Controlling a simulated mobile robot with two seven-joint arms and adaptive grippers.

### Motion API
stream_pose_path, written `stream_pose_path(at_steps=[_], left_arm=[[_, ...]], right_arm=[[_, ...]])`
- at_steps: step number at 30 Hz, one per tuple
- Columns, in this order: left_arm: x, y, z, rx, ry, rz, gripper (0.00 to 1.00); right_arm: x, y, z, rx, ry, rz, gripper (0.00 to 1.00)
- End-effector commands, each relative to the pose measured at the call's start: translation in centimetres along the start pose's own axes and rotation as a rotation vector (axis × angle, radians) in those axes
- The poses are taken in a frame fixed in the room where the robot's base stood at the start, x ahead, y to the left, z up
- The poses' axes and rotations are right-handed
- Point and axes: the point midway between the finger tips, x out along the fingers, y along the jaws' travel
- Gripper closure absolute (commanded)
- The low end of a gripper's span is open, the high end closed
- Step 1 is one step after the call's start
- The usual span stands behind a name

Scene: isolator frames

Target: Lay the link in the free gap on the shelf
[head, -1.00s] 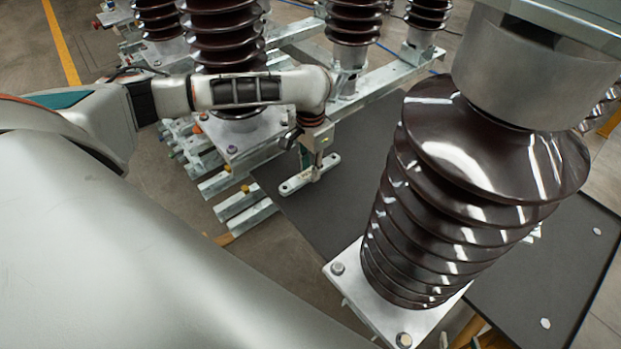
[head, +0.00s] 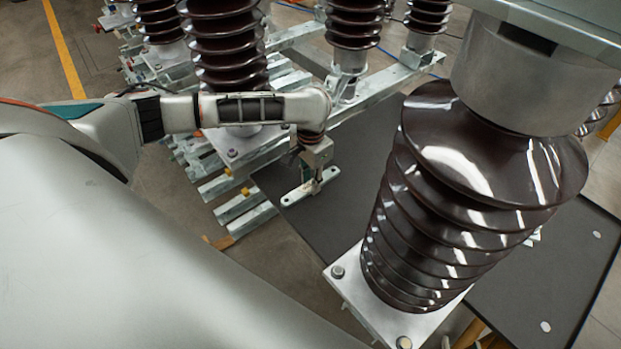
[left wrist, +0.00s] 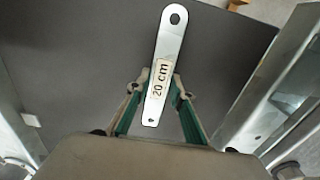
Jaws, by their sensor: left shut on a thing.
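The link is a flat, light metal bar with a hole at each end and a "20 cm" label; it shows in the left wrist view (left wrist: 168,45) and the head view (head: 294,197). My left gripper (head: 311,184) is shut on it near its middle, and its green-padded fingers (left wrist: 160,88) stand on both sides of the label. The link is over a dark grey flat surface (head: 345,215); I cannot tell how high above it. This surface may be the shelf. No clear gap shows, and the large insulator hides part of the surface. My right gripper is out of view.
A large brown ribbed insulator (head: 455,200) on a bolted plate stands right of the link. Galvanized beams (head: 245,205) and more insulators (head: 225,45) stand left and behind. The dark surface shows again at right, with white round marks (head: 545,327).

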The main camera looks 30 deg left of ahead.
Motion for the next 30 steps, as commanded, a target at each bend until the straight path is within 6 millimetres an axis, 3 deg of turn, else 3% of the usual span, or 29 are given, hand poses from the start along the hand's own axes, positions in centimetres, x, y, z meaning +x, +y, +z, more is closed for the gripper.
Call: stream_pose_path(at_steps=[5,6,7,19,26,30], left_arm=[[-0.1,-0.1,-0.1,-0.001,0.002,-0.001,1.00],[0.1,-0.1,0.0,0.000,0.000,-0.002,0.68],[0.1,-0.1,0.0,0.000,0.000,-0.002,0.61],[0.2,-0.1,0.0,0.000,0.000,-0.001,0.61],[0.4,-0.1,0.2,0.002,-0.003,-0.001,0.61],[-3.7,-0.1,0.0,0.002,0.002,-0.003,0.61]], right_arm=[[-0.3,0.3,-0.2,0.000,-0.007,0.004,0.60],[-0.2,0.3,0.0,0.001,-0.008,0.005,0.60],[-0.2,0.3,0.0,0.001,-0.008,0.006,0.60],[-0.1,0.2,0.2,0.003,-0.009,0.004,0.60],[0.9,-0.8,1.8,0.007,-0.007,-0.007,0.60],[0.0,-0.7,0.1,0.005,0.000,-0.010,0.60]])
